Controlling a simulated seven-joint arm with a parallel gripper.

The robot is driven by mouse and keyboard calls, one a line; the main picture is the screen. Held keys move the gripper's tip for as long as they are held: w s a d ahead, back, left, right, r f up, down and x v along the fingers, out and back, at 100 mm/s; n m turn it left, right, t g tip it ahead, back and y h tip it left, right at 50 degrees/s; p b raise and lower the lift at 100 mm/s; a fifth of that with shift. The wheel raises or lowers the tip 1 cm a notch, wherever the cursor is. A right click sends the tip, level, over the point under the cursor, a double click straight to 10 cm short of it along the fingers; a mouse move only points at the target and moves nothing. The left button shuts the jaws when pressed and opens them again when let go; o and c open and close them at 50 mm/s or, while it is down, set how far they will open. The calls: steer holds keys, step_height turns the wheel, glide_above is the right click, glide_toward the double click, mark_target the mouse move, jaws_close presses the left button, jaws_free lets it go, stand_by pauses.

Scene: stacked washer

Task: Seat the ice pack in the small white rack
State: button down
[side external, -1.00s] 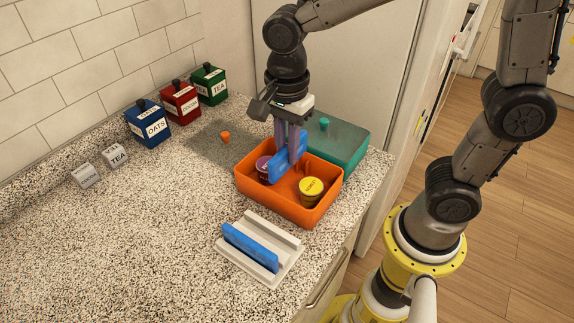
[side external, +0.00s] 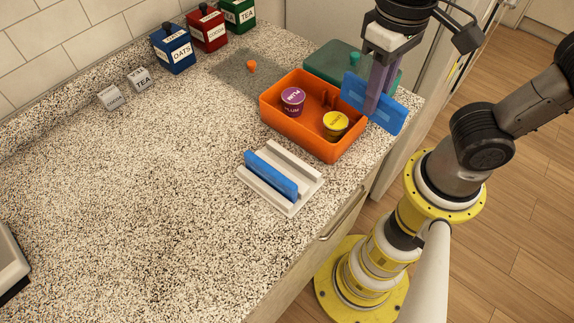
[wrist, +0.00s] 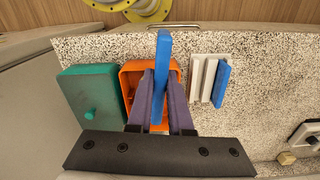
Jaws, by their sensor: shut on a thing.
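My gripper (side external: 378,88) is shut on a flat blue ice pack (side external: 398,114), held on edge in the air above the right end of the orange box. In the wrist view the ice pack (wrist: 164,52) stands between the two purple-grey fingers (wrist: 160,98). The small white rack (side external: 306,172) sits on the speckled counter in front of the orange box. Another blue ice pack (side external: 271,176) stands in the rack's left slot. The rack's other slot is empty. The rack also shows in the wrist view (wrist: 196,78), right of the held pack.
The orange box (side external: 275,116) holds a purple-lidded cup (side external: 292,97) and a yellow cup (side external: 336,122). A teal lid or box (side external: 330,63) lies behind it. The counter left of the rack is clear.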

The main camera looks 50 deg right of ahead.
steer(key=shift+s+a+r+n, duration=0.2)
steer(key=shift+s+n, duration=0.1)
steer(key=shift+s, duration=0.25)
steer(key=shift+s+a+r+n, duration=0.2)
steer(key=shift+s+n, duration=0.1)
steer(key=shift+s, duration=0.2)
steer(key=shift+a, duration=0.1)
steer(key=w+a+f, duration=0.4)
steer(key=w+a, duration=0.1)
steer(key=w, duration=0.1)
glide_toward(289, 171)
steer(key=shift+s+d+f, duration=0.3)
steer(key=shift+d, duration=0.05)
steer(key=f, duration=0.3)
steer(key=shift+w+a+f, duration=0.3)
steer(key=shift+f, duration=0.3)
steer(key=shift+f, duration=0.2)
